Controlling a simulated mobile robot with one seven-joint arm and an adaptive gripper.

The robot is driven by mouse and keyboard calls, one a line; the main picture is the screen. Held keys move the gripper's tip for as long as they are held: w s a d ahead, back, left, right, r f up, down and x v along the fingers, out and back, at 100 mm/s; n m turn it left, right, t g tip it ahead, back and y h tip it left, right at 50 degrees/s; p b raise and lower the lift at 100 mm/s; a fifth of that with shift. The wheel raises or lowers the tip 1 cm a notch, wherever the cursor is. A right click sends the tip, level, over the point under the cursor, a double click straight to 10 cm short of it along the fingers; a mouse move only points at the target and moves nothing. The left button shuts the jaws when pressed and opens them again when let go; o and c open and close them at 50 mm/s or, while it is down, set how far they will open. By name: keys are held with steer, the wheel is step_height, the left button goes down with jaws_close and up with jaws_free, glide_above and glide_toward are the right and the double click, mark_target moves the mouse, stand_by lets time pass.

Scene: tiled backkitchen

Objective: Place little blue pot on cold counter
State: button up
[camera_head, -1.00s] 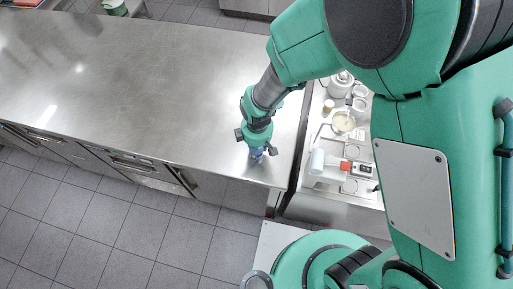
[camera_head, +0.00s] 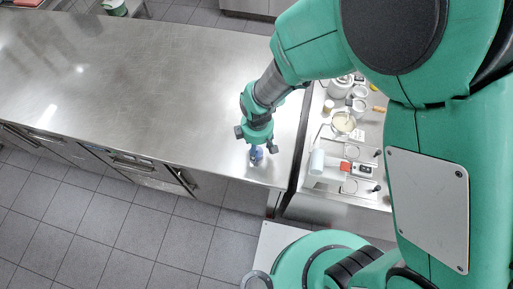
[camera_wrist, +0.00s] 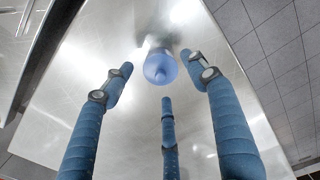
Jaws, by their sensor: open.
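The little blue pot (camera_wrist: 160,67) stands on the steel counter (camera_head: 130,80) near its right front corner. In the wrist view it is seen from above with a round knob in the middle. In the head view the pot (camera_head: 257,158) shows as a small blue shape just below my gripper (camera_head: 256,147). My gripper's three blue fingers (camera_wrist: 159,84) are spread open in the wrist view. The fingertips are apart from the pot, and nothing is held. The fingers are small and partly hidden in the head view.
Right of a dark gap, a lower worktop holds a pan (camera_head: 343,122), jars, a white cylinder (camera_head: 317,162) and a red item (camera_head: 345,166). A green-and-white container (camera_head: 115,7) is at the far back. Most of the steel counter is bare.

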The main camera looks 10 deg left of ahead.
step_height(320, 180, up, 10)
steer(key=shift+s+p, duration=0.15)
steer(key=shift+p, duration=0.2)
steer(key=shift+d, duration=0.1)
stand_by(0.5)
steer(key=shift+r, duration=0.1)
steer(key=w+d+r+m+t, duration=0.25)
steer(key=d+r+m, duration=0.55)
steer(key=d+r, duration=0.9)
steer(key=s+d+r+m+t, duration=0.2)
steer(key=s+d+r+m, duration=0.8)
steer(key=d+r, duration=0.3)
steer(key=shift+s+d+r+t, duration=0.2)
steer(key=shift+d+t, duration=0.15)
steer(key=shift+d, duration=0.25)
